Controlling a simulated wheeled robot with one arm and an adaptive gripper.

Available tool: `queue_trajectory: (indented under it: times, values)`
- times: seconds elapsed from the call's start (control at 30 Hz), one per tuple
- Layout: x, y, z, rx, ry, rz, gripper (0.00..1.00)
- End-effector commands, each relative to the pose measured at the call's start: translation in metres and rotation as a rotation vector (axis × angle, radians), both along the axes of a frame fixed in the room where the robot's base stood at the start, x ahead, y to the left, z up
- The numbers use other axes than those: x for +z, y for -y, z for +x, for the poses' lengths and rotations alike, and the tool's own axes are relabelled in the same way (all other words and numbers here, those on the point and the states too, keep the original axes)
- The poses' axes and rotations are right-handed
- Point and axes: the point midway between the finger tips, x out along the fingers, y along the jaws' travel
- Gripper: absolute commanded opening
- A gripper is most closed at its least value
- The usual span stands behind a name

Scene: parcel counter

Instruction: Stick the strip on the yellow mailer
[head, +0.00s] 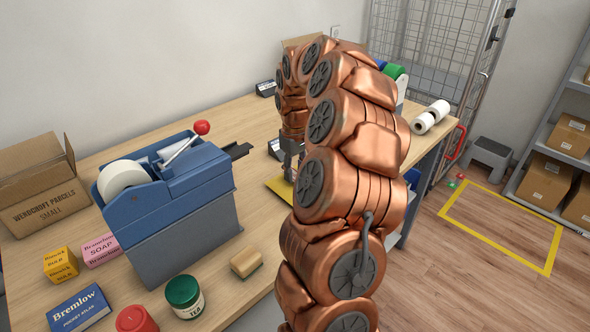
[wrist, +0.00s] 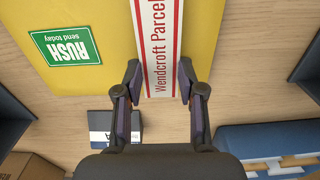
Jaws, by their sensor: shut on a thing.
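The yellow mailer (wrist: 220,25) lies on the counter and fills the top of the wrist view. A green RUSH label (wrist: 65,47) is on its left part. A white strip (wrist: 150,15) with red borders and red lettering lies lengthwise across the mailer in that view. My gripper (wrist: 158,80) is shut on the strip near its lower end, one finger at each side edge. I cannot tell whether the strip touches the mailer. In the head view, a corner of the mailer (head: 278,189) shows below my gripper (head: 291,172); my arm hides the rest, and the strip is not visible.
A blue tape dispenser (head: 165,215) with a red-knobbed lever stands left of the mailer. White rolls (head: 430,116) lie at the counter's right end.

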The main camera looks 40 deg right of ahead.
Motion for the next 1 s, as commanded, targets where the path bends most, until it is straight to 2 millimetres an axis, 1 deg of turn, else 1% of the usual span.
queue_trajectory:
  times: [0.03,0.3,0.67,1.0]
  values:
    - [0.0,0.0,0.0,0.0,0.0,0.0,0.4]
    - [0.0,0.0,0.0,0.0,0.0,0.0,0.68]
    - [0.001,0.0,0.0,0.0,-0.001,0.0,0.68]
    - [0.016,0.0,0.0,0.0,-0.001,0.0,0.68]
